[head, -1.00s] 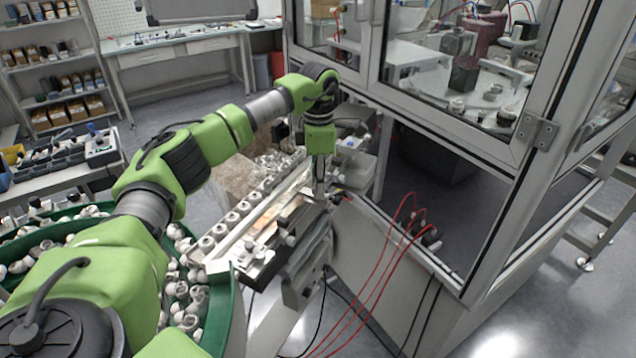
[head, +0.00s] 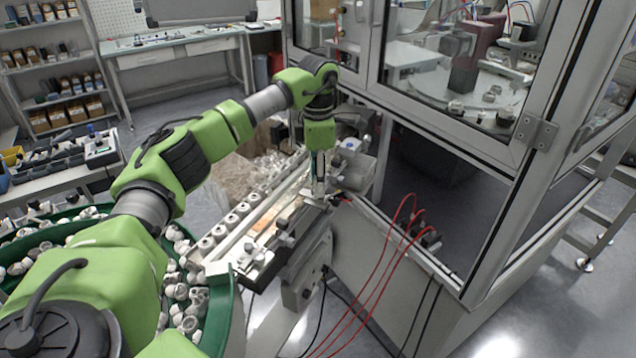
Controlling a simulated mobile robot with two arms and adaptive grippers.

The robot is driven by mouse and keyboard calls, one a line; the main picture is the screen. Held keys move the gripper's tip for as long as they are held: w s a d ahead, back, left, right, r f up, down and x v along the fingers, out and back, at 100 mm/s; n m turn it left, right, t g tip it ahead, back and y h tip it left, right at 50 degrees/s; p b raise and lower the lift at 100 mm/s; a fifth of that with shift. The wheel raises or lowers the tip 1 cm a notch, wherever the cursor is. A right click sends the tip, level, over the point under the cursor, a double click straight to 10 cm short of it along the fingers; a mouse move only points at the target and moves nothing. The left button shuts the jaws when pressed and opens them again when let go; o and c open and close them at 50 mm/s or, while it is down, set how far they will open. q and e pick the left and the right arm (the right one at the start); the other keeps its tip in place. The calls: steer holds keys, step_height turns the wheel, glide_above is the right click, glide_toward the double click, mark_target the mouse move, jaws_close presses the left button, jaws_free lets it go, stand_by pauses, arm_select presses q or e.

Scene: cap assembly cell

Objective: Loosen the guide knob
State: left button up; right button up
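My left arm reaches in from the left, and its gripper (head: 319,192) points down at the far end of the feed rail (head: 245,226). The fingers are small and partly merged with the rail parts, so I cannot tell whether they are open or shut. Small round knobs (head: 249,246) show on the near side of the rail. I cannot tell which is the guide knob; one at the gripper may be hidden by the fingers. My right gripper is not in view.
A row of white caps (head: 220,231) sits along the rail. A green bowl (head: 236,318) with many loose caps stands at the lower left. The glazed machine enclosure (head: 455,150) stands close on the right. Red cables (head: 385,285) hang in front of it. Open floor lies at lower right.

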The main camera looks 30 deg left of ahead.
arm_select(q)
step_height(320, 180, up, 11)
steer(key=shift+f, duration=0.2)
steer(key=shift+d, duration=0.1)
